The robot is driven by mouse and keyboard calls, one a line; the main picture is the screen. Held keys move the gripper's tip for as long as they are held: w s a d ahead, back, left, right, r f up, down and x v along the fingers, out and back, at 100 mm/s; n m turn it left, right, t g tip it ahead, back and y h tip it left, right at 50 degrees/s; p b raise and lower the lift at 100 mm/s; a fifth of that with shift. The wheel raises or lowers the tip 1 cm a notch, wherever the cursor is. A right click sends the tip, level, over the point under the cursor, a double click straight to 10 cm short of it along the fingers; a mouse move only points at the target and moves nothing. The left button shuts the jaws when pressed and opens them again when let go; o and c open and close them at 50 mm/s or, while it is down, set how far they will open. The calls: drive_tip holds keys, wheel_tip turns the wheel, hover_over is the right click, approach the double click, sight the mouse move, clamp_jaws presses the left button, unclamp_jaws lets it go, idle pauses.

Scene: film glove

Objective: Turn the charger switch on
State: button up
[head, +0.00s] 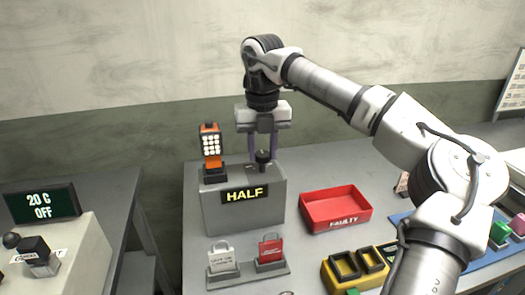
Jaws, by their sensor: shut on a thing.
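The exact finger contact is small in the picture. An orange and black lamp (210,142) with a lit white panel stands upright on the box's top left.
A red tray (335,211) marked FAULTY lies right of the charger. A yellow block (352,268) stands front right. A separate unit's display (43,205) reads 20 C OFF at left.

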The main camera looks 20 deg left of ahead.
sight(263, 154)
drive_tip(key=m+b, duration=0.1)
drive_tip(key=m, duration=0.3)
drive_tip(key=shift+m, duration=1.9)
drive_tip(key=shift+m+b, duration=0.3)
drive_tip(key=o, duration=1)
wheel_tip(263, 154, up, 14)
drive_tip(key=shift+p, duration=0.95)
drive_tip(key=shift+f, duration=0.15)
